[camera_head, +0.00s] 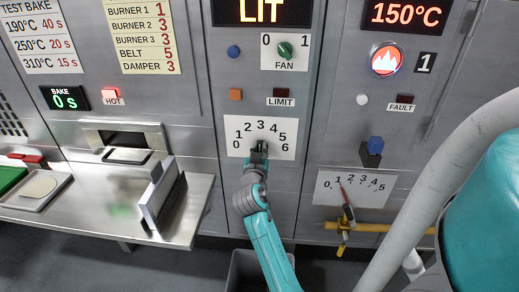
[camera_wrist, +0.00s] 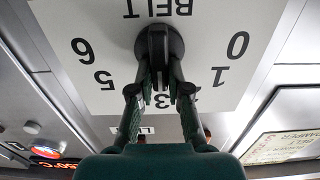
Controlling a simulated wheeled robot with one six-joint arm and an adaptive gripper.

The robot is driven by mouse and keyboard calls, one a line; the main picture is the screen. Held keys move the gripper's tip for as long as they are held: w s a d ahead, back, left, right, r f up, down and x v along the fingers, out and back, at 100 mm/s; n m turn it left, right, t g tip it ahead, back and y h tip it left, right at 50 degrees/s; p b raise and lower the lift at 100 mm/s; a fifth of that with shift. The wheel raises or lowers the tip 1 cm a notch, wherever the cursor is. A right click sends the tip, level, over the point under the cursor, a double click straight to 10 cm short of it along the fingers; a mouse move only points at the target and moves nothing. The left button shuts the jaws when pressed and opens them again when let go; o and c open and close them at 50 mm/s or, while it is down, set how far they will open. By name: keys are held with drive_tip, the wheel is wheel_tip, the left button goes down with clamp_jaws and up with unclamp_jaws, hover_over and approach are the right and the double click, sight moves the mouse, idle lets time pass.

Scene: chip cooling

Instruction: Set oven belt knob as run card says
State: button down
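The belt knob (camera_wrist: 158,40) is a dark round knob on a white dial plate numbered 0 to 6 (camera_head: 270,128), with BELT printed on it in the wrist view. My gripper (camera_wrist: 161,70) has one finger on each side of the knob's raised bar and looks shut on it. In the wrist view the bar lies towards the 3. In the head view my gripper (camera_head: 260,147) covers most of the knob. The cream run card (camera_head: 144,36) at upper left reads burner 1: 1, burner 2: 3, burner 3: 3, belt: 5, damper: 3.
Above the dial are a green fan knob (camera_head: 285,50) and a LIT display (camera_head: 262,11). A lever dial (camera_head: 353,187) with a yellow pipe (camera_head: 372,227) stands at right. A steel shelf (camera_head: 105,205) with a tilted plate (camera_head: 162,195) is at left.

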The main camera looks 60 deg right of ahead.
idle(0.4)
drive_tip(key=m, duration=0.4)
drive_tip(key=s+m, duration=0.1)
drive_tip(key=m, duration=0.2)
drive_tip(key=f+m, duration=0.1)
drive_tip(key=m, duration=0.3)
drive_tip(key=shift+s+d+m, duration=0.15)
drive_tip(key=shift+d+m, duration=0.1)
drive_tip(key=shift+m, duration=0.05)
idle(0.4)
drive_tip(key=c, duration=1.1)
unclamp_jaws()
drive_tip(key=shift+a, duration=0.1)
drive_tip(key=v, duration=1.1)
drive_tip(key=shift+s+a, duration=0.2)
drive_tip(key=shift+a, duration=0.15)
